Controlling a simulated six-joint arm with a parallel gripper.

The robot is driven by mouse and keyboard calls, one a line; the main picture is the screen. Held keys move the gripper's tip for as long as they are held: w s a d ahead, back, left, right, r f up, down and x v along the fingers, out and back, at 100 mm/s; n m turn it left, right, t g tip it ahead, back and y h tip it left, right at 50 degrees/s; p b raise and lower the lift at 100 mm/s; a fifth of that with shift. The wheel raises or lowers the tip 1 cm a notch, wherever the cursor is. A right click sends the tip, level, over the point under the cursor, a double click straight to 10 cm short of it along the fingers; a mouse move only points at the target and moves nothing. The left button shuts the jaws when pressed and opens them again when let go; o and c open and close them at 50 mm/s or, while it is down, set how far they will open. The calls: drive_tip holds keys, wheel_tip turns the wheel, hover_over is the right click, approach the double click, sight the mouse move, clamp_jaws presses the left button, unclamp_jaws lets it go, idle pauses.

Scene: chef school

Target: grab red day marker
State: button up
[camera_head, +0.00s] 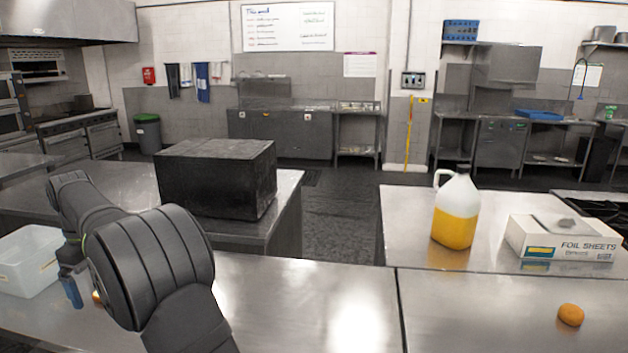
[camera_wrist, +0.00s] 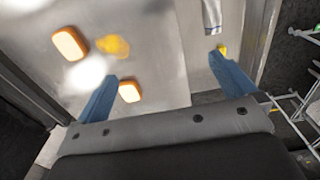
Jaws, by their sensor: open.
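I cannot make out a red marker in either view. My gripper (camera_wrist: 165,88) is open in the wrist view, with two blue fingers spread apart and nothing between them in their grip. An orange piece with a pale edge (camera_wrist: 129,91) lies on the steel surface, seen between the fingers near the left one. A similar orange piece (camera_wrist: 69,43) lies farther left. In the head view my gripper (camera_head: 72,288) is partly hidden behind my arm, beside a translucent tub (camera_head: 30,262). A bit of orange shows next to it.
A black box (camera_head: 216,178) stands on the left counter. A jug of yellow liquid (camera_head: 455,212) and a foil sheets box (camera_head: 563,238) stand at the right. A round orange item (camera_head: 570,314) lies on the front right counter. The front middle counter (camera_head: 310,305) is clear.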

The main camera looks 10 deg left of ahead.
drive_tip(key=shift+c, duration=0.4)
drive_tip(key=c, duration=1)
drive_tip(key=shift+c, duration=0.2)
drive_tip(key=w+d+n, duration=0.3)
drive_tip(key=w+d, duration=0.9)
drive_tip(key=d, duration=0.4)
drive_tip(key=f, duration=1.1)
drive_tip(key=shift+w+a+f, duration=0.1)
drive_tip(key=shift+w+f, duration=0.15)
drive_tip(key=shift+f, duration=0.05)
drive_tip(key=shift+s+f, duration=0.2)
drive_tip(key=shift+f, duration=2.45)
